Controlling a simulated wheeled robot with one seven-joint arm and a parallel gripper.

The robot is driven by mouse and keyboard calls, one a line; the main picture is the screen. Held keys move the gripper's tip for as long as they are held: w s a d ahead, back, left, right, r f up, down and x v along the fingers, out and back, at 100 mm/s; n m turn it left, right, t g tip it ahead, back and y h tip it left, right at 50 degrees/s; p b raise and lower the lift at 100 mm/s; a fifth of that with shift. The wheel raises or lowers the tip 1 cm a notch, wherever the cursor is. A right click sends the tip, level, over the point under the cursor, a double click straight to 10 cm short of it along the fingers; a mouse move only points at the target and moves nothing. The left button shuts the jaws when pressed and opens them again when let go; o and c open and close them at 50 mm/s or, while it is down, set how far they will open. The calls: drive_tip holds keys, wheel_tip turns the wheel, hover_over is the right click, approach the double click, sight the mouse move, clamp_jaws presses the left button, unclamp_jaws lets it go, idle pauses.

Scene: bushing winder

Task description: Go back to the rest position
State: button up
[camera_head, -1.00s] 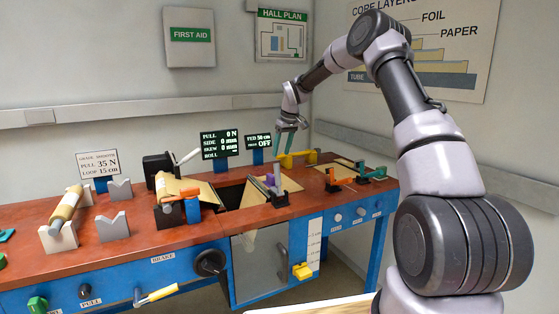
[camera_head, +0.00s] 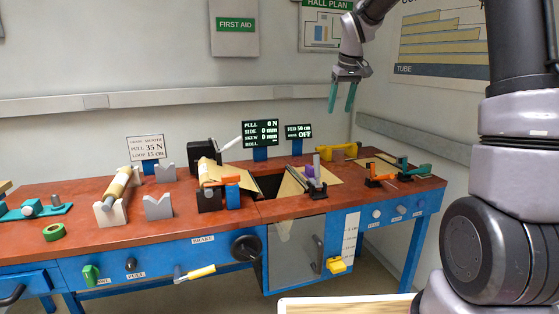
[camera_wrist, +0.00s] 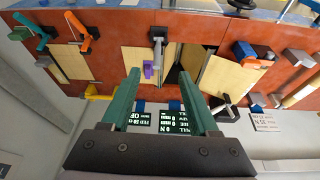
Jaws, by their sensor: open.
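My gripper (camera_head: 341,97) hangs in the air above the back right of the workbench (camera_head: 200,233), with its two green fingers pointing down. It is open and empty. In the wrist view the gripper (camera_wrist: 165,95) shows its fingers spread apart with nothing between them. Beyond the fingers lie the bench top (camera_wrist: 215,30) and the two dark readout screens (camera_wrist: 172,122), apart from the fingers.
A yellow handle (camera_head: 338,152), an orange clamp (camera_head: 378,172) and a green clamp (camera_head: 415,170) stand on the right of the bench. A purple-tipped post (camera_head: 314,172) stands by a dark opening. A paper roll (camera_head: 117,186) rests on the left. Air around my gripper is clear.

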drive_tip(key=s+d+r+m+t, duration=0.15)
drive_tip(key=s+r, duration=0.25)
drive_tip(key=s, duration=0.5)
drive_tip(key=s+d+r+m, duration=0.2)
drive_tip(key=s+r, duration=0.1)
drive_tip(key=s, duration=0.7)
drive_tip(key=s+d+f+m+t+y, duration=0.1)
drive_tip(key=s+f+m+t, duration=0.1)
drive_tip(key=s, duration=1.1)
drive_tip(key=shift+d+m, duration=0.35)
drive_tip(key=shift+m, duration=0.5)
drive_tip(key=shift+s+f, duration=0.1)
